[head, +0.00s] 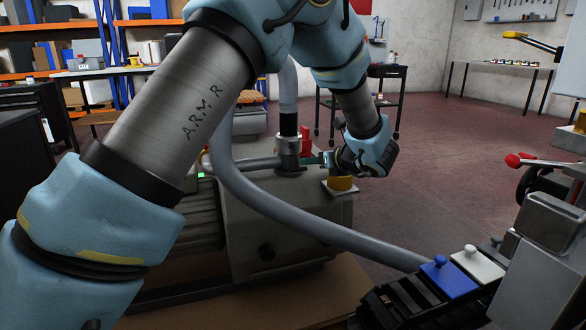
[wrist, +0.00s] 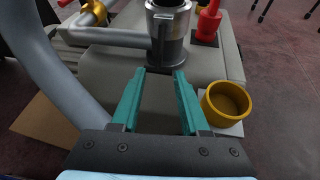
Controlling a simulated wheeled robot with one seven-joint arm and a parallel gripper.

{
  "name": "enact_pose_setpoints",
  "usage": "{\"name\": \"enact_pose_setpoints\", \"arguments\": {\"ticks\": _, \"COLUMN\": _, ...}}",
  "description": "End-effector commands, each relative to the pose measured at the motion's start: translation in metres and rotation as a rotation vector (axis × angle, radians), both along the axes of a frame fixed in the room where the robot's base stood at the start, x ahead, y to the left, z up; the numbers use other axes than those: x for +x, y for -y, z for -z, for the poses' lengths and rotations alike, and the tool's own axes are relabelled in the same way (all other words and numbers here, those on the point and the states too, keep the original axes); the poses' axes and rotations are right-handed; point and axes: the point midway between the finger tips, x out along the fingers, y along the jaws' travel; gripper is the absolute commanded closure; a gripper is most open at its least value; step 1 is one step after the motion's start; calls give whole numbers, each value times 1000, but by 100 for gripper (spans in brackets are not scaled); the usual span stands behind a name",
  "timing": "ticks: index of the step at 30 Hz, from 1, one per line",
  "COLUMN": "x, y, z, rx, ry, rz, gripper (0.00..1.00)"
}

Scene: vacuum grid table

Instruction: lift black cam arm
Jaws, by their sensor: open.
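A silver coupling (wrist: 178,50) stands upright on the grey machine, ahead of my gripper in the wrist view. A narrow black piece (wrist: 160,45), which looks like the cam arm, hangs down the coupling's near side. My gripper (wrist: 159,75) has two teal fingers, spread apart with nothing between them. Its fingertips point at the foot of the black piece; I cannot tell whether they touch it. In the head view the coupling (head: 288,150) joins a vertical grey hose, and my gripper (head: 322,159) is just right of it. The cam arm is too small to tell there.
A yellow cup-shaped part (wrist: 228,102) sits close right of my gripper. A red part (wrist: 209,20) stands behind the coupling to the right. A grey hose (head: 300,225) curves across the front of the machine (head: 275,255). A horizontal pipe (wrist: 118,37) runs left from the coupling.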

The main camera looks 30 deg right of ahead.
Motion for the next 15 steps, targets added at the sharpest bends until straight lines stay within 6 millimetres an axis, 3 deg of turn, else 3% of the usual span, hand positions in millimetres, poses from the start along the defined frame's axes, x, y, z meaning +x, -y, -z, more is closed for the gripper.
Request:
{"name": "enact_pose_setpoints", "arguments": {"ticks": 9, "x": 55, "y": -7, "z": 24, "rx": -1, "ry": -2, "rz": -7, "gripper": 55}}
{"name": "enact_pose_setpoints", "arguments": {"ticks": 15, "x": 79, "y": -9, "z": 33, "rx": -1, "ry": -3, "rz": -5, "gripper": 55}}
